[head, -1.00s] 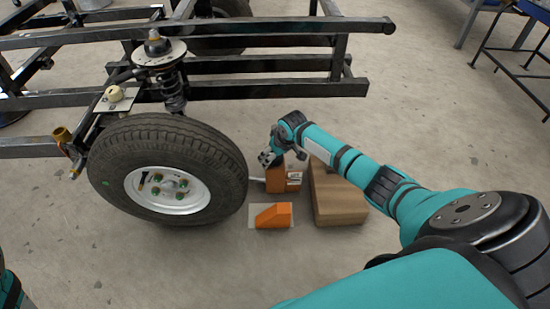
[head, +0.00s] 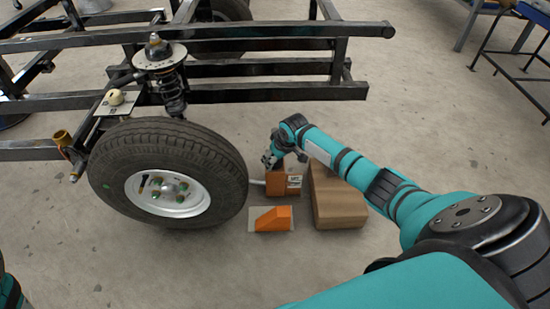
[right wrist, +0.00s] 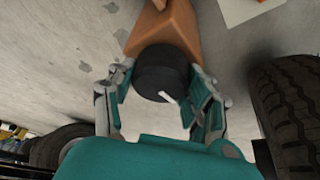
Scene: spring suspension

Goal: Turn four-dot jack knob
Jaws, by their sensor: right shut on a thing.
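A black round knob (right wrist: 158,68) with a white mark sits on the orange body in the right wrist view. My right gripper (right wrist: 160,88) is shut on this knob, one finger on each side; in the head view the gripper (head: 270,160) is at the jack's top. I cannot make out any dots. My left gripper is not in view.

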